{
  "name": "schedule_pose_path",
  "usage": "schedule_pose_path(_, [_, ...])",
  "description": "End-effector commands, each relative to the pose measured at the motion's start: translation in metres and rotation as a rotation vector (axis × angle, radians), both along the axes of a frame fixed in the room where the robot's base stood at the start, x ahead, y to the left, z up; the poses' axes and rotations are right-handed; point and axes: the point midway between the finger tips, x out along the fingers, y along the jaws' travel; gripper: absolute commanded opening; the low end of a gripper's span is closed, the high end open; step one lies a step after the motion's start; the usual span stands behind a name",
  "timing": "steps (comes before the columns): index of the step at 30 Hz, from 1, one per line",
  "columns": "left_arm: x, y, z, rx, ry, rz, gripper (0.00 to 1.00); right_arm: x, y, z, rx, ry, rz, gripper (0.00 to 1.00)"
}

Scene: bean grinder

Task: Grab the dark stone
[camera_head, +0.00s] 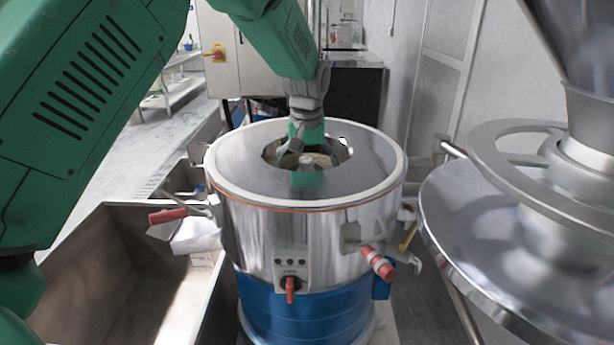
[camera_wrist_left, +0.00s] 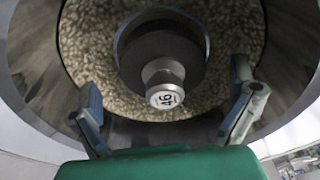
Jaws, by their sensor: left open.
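The dark stone (camera_wrist_left: 160,55) is a round, dark grey block inside the drum, surrounded by pale speckled material, in the left wrist view. A shiny metal knob marked 46 (camera_wrist_left: 165,85) stands up from it. My left gripper (camera_head: 303,155) reaches down into the round opening in the drum's lid in the camera_head view. It is open, with one finger on each side of the knob in the left wrist view, apart from it. In the camera_head view the gripper and lid mostly hide the stone. My right gripper is not in view.
The grinder drum (camera_head: 250,235) has a shiny lid with a pale rim and a blue base. A steel trough (camera_head: 75,250) is at left, and a large round metal machine (camera_head: 480,235) at right. A red-tipped handle (camera_head: 378,262) sticks out in front.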

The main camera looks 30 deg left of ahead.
Motion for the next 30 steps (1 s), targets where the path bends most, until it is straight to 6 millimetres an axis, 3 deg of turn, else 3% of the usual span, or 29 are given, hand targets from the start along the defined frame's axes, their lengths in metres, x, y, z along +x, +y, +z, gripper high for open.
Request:
schedule_pose_path(4, [0.003,0.004,-0.020,-0.003,0.003,0.001,1.00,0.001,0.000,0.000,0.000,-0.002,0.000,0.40])
schedule_pose_path(12, [0.002,0.005,-0.022,-0.003,-0.001,0.001,1.00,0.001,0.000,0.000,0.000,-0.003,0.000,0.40])
schedule_pose_path(13, [0.002,0.005,-0.022,-0.003,-0.001,0.001,0.96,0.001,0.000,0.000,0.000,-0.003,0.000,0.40])
schedule_pose_path(14, [0.002,0.005,-0.022,-0.002,0.000,0.001,0.86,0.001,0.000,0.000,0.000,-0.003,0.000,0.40])
schedule_pose_path(19, [0.003,0.005,-0.023,-0.001,0.000,0.001,0.26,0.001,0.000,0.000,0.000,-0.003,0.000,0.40])
schedule_pose_path(30, [0.004,0.004,-0.012,-0.002,-0.002,0.001,0.24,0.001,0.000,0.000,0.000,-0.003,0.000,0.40])
